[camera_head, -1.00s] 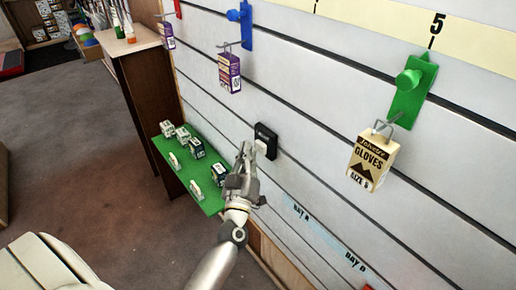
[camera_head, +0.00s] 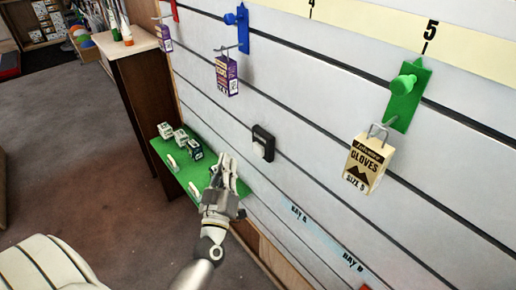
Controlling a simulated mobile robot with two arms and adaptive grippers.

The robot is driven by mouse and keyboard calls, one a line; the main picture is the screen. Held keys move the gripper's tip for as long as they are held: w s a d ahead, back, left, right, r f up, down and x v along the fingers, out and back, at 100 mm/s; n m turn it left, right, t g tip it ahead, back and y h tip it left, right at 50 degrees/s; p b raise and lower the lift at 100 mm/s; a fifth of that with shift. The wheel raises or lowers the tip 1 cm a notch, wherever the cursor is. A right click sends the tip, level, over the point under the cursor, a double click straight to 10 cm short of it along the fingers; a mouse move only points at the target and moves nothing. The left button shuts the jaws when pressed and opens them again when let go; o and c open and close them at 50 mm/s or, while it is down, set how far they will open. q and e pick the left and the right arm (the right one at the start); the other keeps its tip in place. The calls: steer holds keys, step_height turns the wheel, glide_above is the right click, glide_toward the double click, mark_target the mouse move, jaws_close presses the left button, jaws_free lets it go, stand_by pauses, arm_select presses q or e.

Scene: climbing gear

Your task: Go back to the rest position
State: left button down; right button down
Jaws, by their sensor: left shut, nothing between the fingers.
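My left gripper (camera_head: 227,165) is at the centre of the view, its arm rising from the bottom edge. Its fingers are together with nothing between them. It is in front of the slatted wall, by the right end of the green shelf (camera_head: 153,143), and covers part of that shelf. A small black box (camera_head: 264,136) is fixed to the wall, up and right of the fingertips and apart from them. My right gripper is not in view.
A gloves box (camera_head: 366,160) hangs from a green wall hook (camera_head: 404,95) at the right. Purple boxes (camera_head: 226,75) hang further left. Small boxes (camera_head: 181,138) stand on the green shelf. A wooden cabinet (camera_head: 142,90) stands behind it. Open floor (camera_head: 85,170) lies to the left.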

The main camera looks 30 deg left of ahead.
arm_select(q)
steer(key=s+d+f+m+g+h, duration=0.2)
steer(key=d+f+m+g+h, duration=0.1)
steer(key=f, duration=0.9)
steer(key=s+d+f+m+g+h, duration=0.2)
steer(key=d+f, duration=0.2)
steer(key=f, duration=0.7)
steer(key=s+d+f+m+g+h, duration=0.3)
steer(key=f, duration=0.9)
steer(key=s+d+f+m+g, duration=0.2)
steer(key=s+f+g, duration=0.3)
steer(key=s+f, duration=0.85)
steer(key=s+a+f+m+g, duration=0.1)
steer(key=s+f+g, duration=0.2)
steer(key=s, duration=0.7)
steer(key=s+a+f+m+g, duration=0.1)
steer(key=s+f+g, duration=0.2)
steer(key=s+f, duration=0.3)
steer(key=s, duration=0.4)
steer(key=shift+s+a+f, duration=0.2)
steer(key=shift+s+f, duration=0.05)
steer(key=shift+s, duration=0.05)
